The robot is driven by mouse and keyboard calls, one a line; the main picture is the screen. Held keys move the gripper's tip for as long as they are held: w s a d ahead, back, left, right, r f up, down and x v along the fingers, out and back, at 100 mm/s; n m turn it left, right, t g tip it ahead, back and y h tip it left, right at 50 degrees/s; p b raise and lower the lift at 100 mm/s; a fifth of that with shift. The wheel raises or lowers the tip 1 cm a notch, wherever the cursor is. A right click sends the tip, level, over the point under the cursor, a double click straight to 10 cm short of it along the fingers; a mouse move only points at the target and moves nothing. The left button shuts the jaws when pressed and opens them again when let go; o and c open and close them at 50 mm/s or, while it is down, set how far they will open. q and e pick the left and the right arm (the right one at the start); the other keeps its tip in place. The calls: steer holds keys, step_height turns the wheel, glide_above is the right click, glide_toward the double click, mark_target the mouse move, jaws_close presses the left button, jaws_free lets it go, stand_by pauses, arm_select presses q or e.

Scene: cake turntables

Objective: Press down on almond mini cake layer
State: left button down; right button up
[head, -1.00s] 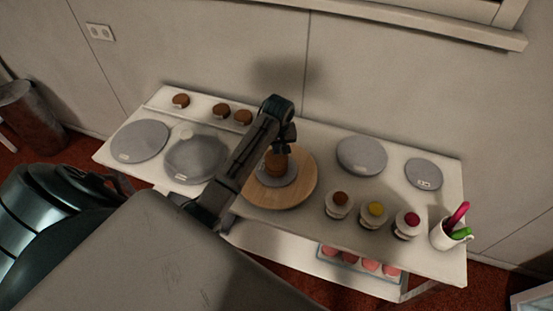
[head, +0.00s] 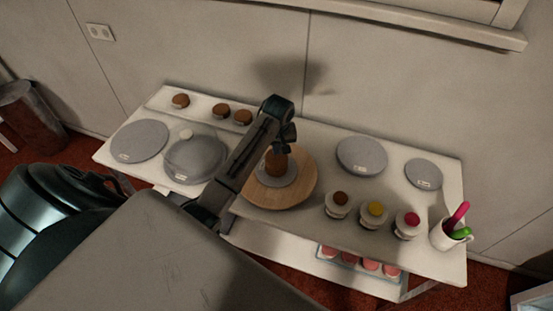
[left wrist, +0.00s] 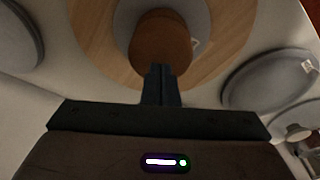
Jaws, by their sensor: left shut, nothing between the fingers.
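The brown almond mini cake layer (head: 275,162) sits on a grey disc (head: 277,181) on the round wooden turntable (head: 300,190). It also shows in the left wrist view (left wrist: 162,40) on the grey disc. My left gripper (head: 282,146) is over the cake from above, shut and empty. In the left wrist view its closed fingertips (left wrist: 160,70) overlap the cake's near edge. I cannot tell for certain whether they touch its top. My right gripper is not in view.
A domed plate (head: 196,158) stands left of the turntable, grey discs (head: 361,155) to the right. Small topping jars (head: 375,213) and a cup of coloured tools (head: 446,236) line the front right.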

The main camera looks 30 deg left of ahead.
arm_select(q)
steer(key=shift+f, duration=0.8)
stand_by(0.4)
steer(key=shift+s+d+f, duration=0.1)
steer(key=shift+s+f, duration=0.15)
steer(key=shift+f, duration=0.05)
stand_by(0.8)
steer(key=shift+w+r+p, duration=0.1)
steer(key=shift+r+p, duration=0.1)
steer(key=shift+p, duration=0.1)
stand_by(2.8)
step_height(320, 180, up, 2)
steer(key=shift+w+r, duration=0.1)
steer(key=shift+w, duration=0.05)
step_height(320, 180, up, 7)
stand_by(0.6)
stand_by(0.3)
